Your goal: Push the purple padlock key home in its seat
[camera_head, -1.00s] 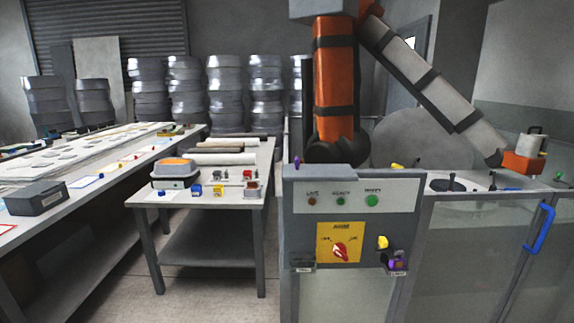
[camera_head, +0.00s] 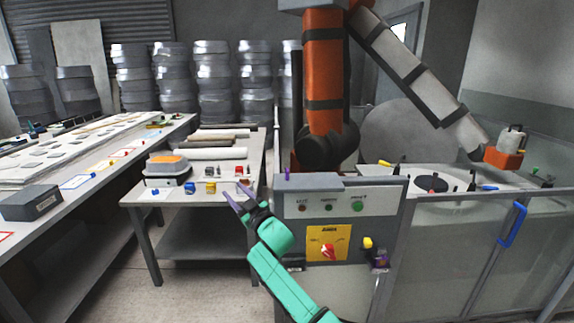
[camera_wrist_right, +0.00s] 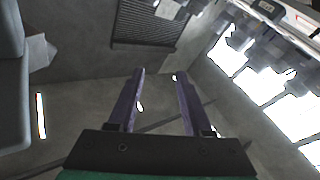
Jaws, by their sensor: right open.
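A dark padlock with purple on it (camera_head: 380,260) hangs at the lower right of the control box front, above a small label. It is too small to tell its key or the key's seat apart. A small purple upright piece (camera_head: 287,173) stands at the top left edge of the box; I cannot tell what it is. My right gripper (camera_head: 238,193) is left of the box, in front of the small table, apart from the padlock. Its purple fingers are open and empty, also in the right wrist view (camera_wrist_right: 160,78). My left gripper is not in view.
The control box (camera_head: 290,215) carries a red rotary switch on a yellow plate (camera_head: 327,243) and a yellow piece (camera_head: 367,243). A glazed fence with a blue handle (camera_head: 513,225) stands to the right. The small table (camera_head: 205,200) holds a case, rolls and small coloured items.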

